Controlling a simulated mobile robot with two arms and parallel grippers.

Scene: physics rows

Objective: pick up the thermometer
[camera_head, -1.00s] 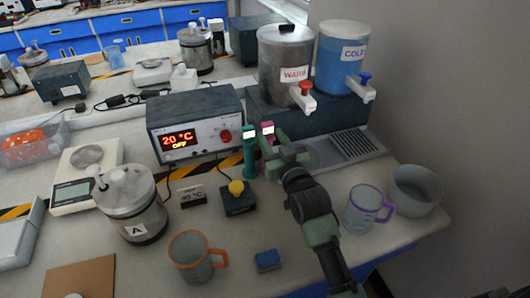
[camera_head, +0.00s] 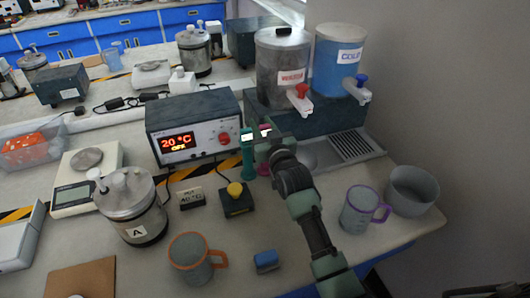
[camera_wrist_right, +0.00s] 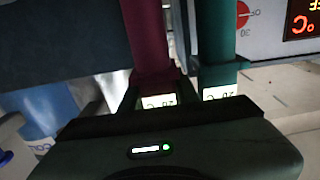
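Two stick-shaped thermometers with small lit displays stand upright and close together at the right end of the heater box. The teal thermometer (camera_head: 248,160) is on the left; the magenta thermometer (camera_head: 263,169) is on the right, partly covered by my right gripper. My right gripper (camera_head: 270,146) is at the magenta one, at its upper part. In the right wrist view the magenta thermometer (camera_wrist_right: 146,45) runs down behind the dark gripper body, with the teal thermometer (camera_wrist_right: 216,40) close beside it. My left gripper is not in view.
The heater box (camera_head: 195,125) reads 20 °C, OFF. Behind the gripper stand the warm (camera_head: 282,70) and cold (camera_head: 340,65) dispensers. A yellow-button box (camera_head: 237,203), an orange-rimmed mug (camera_head: 193,258), a purple-rimmed mug (camera_head: 359,210) and a grey bowl (camera_head: 413,190) are nearer.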

